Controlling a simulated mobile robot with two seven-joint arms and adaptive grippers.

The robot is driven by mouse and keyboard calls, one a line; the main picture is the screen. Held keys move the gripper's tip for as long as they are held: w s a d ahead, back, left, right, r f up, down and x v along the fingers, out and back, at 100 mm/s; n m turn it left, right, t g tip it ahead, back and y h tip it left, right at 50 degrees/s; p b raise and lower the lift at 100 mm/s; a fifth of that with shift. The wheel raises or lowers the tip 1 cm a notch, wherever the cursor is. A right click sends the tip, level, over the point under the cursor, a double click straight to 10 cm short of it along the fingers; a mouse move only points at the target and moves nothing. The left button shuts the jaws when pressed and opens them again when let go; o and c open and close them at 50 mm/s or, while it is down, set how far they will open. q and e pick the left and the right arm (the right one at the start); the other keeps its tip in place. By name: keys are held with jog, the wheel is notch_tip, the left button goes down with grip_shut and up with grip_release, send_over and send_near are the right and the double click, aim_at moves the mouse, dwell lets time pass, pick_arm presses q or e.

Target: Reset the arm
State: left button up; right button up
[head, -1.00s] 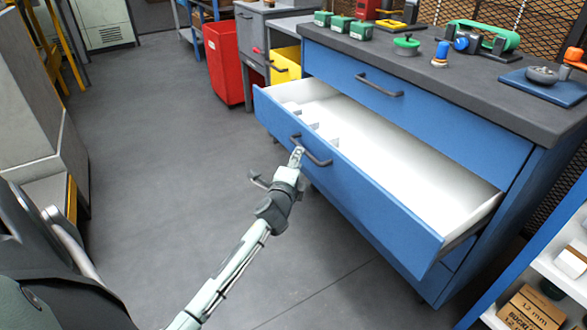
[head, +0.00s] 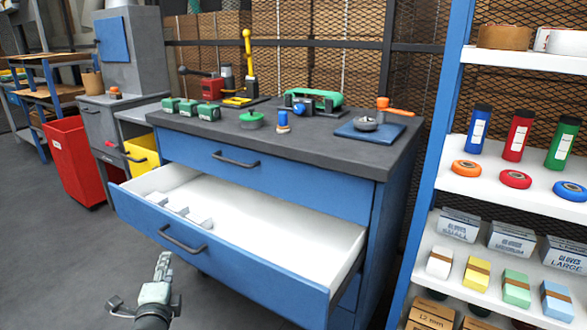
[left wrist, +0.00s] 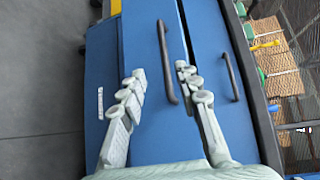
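My left gripper (head: 162,268) shows at the bottom of the head view, in front of the pulled-out blue drawer (head: 240,268). It points up toward the drawer's dark handle (head: 182,240) and appears apart from it. In the left wrist view my left gripper (left wrist: 160,85) has its two pale fingers spread with nothing held. The handle (left wrist: 166,62) shows beyond and between the fingertips, in front of the blue drawer face. My right gripper is in no view.
The drawer juts out from a blue cabinet with a grey top (head: 300,140) holding tools and green boxes. A stocked shelf unit (head: 440,185) stands at right. A red bin (head: 75,160) and yellow bin (head: 142,153) stand at left. Open grey floor (head: 50,255) lies at lower left.

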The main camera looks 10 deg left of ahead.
pick_arm(q)
jog(key=s+d+f+n+g+h, duration=0.2)
jog(key=s+d+f+n+g, duration=0.2)
jog(key=s+f+n+g, duration=0.7)
jog(key=s+d+f+n+h, duration=0.1)
jog(key=s+d+f, duration=0.3)
jog(key=s+f, duration=0.2)
jog(key=s+d+f+n+g+h, duration=0.1)
jog(key=s+d+f+h, duration=0.1)
jog(key=s+d+f, duration=0.2)
jog(key=s+f, duration=0.3)
jog(key=s, duration=0.2)
jog(key=shift+s+d+f, duration=0.15)
jog(key=shift+s+d, duration=0.05)
jog(key=shift+s, duration=0.1)
